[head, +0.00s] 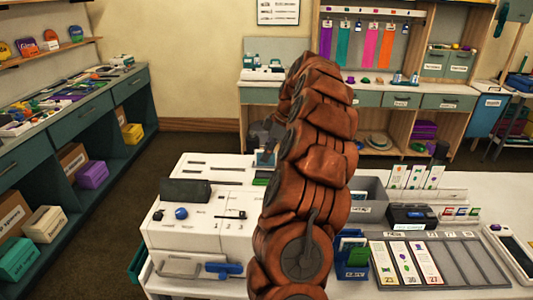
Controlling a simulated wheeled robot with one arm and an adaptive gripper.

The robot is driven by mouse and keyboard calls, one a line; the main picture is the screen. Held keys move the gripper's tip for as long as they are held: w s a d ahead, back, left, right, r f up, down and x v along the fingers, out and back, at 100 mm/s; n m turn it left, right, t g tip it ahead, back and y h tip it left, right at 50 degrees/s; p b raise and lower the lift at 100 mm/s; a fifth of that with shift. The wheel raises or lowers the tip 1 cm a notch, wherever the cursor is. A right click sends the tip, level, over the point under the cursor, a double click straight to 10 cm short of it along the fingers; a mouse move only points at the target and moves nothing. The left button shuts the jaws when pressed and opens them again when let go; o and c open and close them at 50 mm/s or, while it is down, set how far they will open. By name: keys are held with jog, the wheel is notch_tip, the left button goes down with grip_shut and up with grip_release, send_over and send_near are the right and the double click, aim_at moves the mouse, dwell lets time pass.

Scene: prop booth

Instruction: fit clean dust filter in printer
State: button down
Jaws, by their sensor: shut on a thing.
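The white printer-like machine (180,238) stands on the white table in the head view, left of my arm. It has a dark panel, a blue knob and slots along its top. My gripper (264,148) shows as dark links to the left of my arm, above the machine's far right part. It is shut on a small blue-edged piece (264,158), mostly hidden. I cannot tell if this piece is the clean dust filter or whether it touches the machine. My arm hides the machine's right side.
Right of my arm are a card tray (465,262), a blue card box (352,260), a grey bin (370,190) and a black device (412,216). A shelf counter (70,120) runs along the left. Carpet is free between the counter and the table.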

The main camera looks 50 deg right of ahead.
jog(key=shift+f+b, duration=0.35)
jog(key=shift+f, duration=0.2)
jog(key=c, duration=1.1)
grip_release()
jog(key=shift+c, duration=0.2)
jog(key=shift+v, duration=3.75)
